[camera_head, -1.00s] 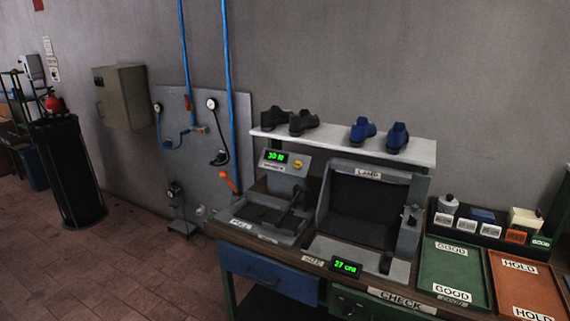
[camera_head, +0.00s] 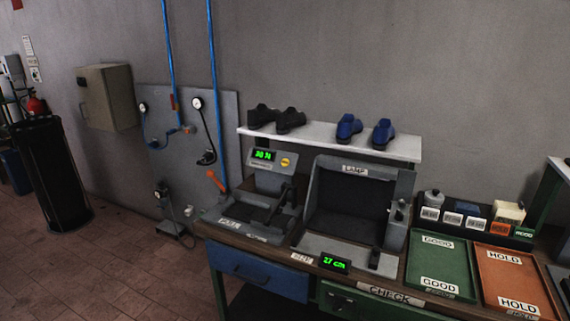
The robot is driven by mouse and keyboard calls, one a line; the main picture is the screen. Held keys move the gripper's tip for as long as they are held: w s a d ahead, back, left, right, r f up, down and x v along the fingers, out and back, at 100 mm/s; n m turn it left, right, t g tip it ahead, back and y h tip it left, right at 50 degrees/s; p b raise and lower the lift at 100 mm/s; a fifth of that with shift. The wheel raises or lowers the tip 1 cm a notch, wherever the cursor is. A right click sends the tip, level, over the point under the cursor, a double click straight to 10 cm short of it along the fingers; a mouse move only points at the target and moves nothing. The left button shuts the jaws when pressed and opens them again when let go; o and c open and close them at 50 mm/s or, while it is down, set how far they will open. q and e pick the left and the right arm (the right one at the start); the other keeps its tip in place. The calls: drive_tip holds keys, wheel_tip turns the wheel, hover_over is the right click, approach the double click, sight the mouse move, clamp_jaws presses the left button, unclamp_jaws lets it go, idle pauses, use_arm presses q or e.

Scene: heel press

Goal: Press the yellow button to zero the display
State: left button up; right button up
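The yellow button (camera_head: 285,162) sits on the sloped grey face of the press machine (camera_head: 268,180), to the right of its lit green display (camera_head: 263,155). The display's digits look like 30 followed by a letter, but they are too small to read surely. Nothing covers the button. Neither of my grippers shows in the head view.
The bench carries a lamp box (camera_head: 353,205), a small 27 cm display (camera_head: 334,263), a green GOOD tray (camera_head: 411,263) and an orange HOLD tray (camera_head: 488,275). A shelf (camera_head: 330,143) with dark and blue shoes stands behind. Brick floor (camera_head: 120,270) lies open at left.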

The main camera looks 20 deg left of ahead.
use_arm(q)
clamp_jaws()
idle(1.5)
